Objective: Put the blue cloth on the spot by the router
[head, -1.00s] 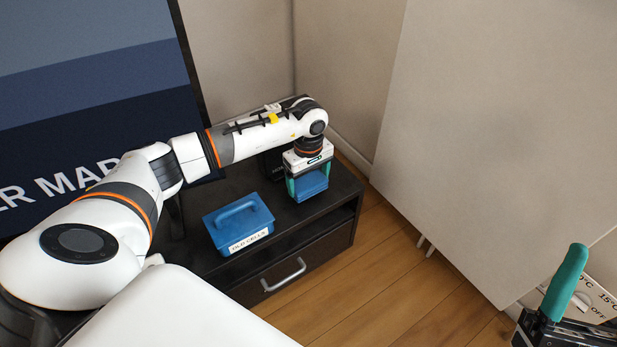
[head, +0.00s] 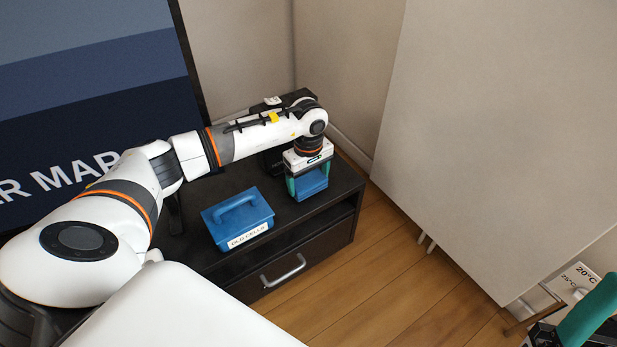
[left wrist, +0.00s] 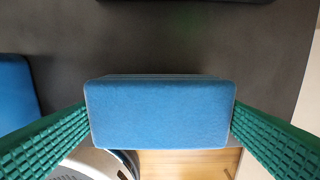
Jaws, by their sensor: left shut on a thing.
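The blue cloth (head: 311,183) looks like a folded block above the right end of the black cabinet top (head: 335,197). My left gripper (head: 309,186) points down and is shut on it. In the left wrist view the cloth (left wrist: 160,114) sits between both green fingers. I cannot tell whether its underside touches the top. A dark boxy thing (head: 271,162), perhaps the router, stands just behind the gripper, partly hidden by my arm. No marked spot can be made out. One teal finger of my right gripper (head: 590,312) shows at the lower right, cut off by the edge.
A blue box with a handle and an "OLD CELLS" label (head: 238,219) stands left of the cloth on the cabinet. A drawer with a metal handle (head: 283,270) is below. A large pale panel (head: 490,130) rises at the right. Wooden floor (head: 390,270) lies between.

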